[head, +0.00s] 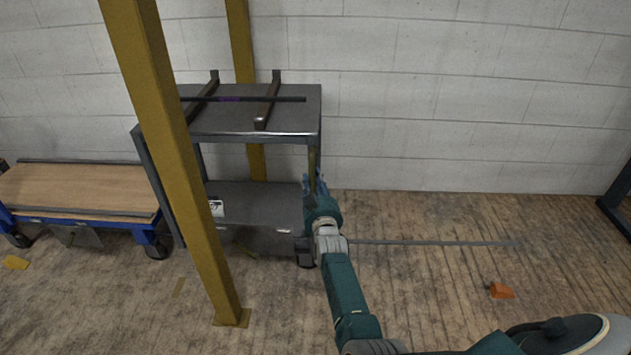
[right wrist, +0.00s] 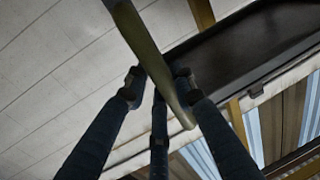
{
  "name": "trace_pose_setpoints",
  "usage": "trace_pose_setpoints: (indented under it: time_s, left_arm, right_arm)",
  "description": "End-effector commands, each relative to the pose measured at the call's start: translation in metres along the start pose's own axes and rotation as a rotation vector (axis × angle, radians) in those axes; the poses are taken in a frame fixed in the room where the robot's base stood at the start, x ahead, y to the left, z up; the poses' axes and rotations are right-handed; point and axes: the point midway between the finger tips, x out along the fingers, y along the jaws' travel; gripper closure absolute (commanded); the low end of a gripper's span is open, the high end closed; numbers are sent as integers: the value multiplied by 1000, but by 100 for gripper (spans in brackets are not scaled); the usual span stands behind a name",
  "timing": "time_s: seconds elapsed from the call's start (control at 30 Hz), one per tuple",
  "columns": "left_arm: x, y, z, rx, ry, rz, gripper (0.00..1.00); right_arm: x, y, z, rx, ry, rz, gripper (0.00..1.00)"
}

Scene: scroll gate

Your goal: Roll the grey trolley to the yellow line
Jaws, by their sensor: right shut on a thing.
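The grey trolley (head: 255,190) has two shelves and stands against the yellow gate posts, partly hidden by the front post. A dark rod on two brackets lies across its top. My right gripper (head: 314,188) is at the trolley's right end, shut on an olive upright handle bar (head: 312,160). In the right wrist view, the fingers (right wrist: 158,88) close around this bar (right wrist: 150,60). My left gripper is not in view.
The yellow front post (head: 180,150) and back post (head: 240,40) stand close to the trolley. A blue flatbed cart (head: 80,190) is at the left. A thin grey strip (head: 430,242) and an orange wedge (head: 501,290) lie on the otherwise open floor at right.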

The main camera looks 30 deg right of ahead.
Motion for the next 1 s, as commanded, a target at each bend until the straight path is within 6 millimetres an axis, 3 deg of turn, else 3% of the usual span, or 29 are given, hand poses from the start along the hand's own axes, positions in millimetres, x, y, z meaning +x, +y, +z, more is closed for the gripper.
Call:
trace_pose_setpoints:
  time_s: [0.17,0.2,0.3,0.67,0.77,1.0]
  left_arm:
    - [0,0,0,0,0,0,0]
    - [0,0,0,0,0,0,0]
    - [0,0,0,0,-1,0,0]
    - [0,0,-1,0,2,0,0]
    - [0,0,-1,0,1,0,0]
    - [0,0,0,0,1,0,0]
  right_arm:
    - [0,-6,0,2,-2,-8,100]
    - [0,-7,0,2,-2,-9,73]
    - [0,-7,0,3,-2,-9,56]
    - [0,-6,-2,3,-2,-7,56]
    - [0,-6,-13,3,1,-7,56]
    - [0,-5,-63,3,9,-6,56]
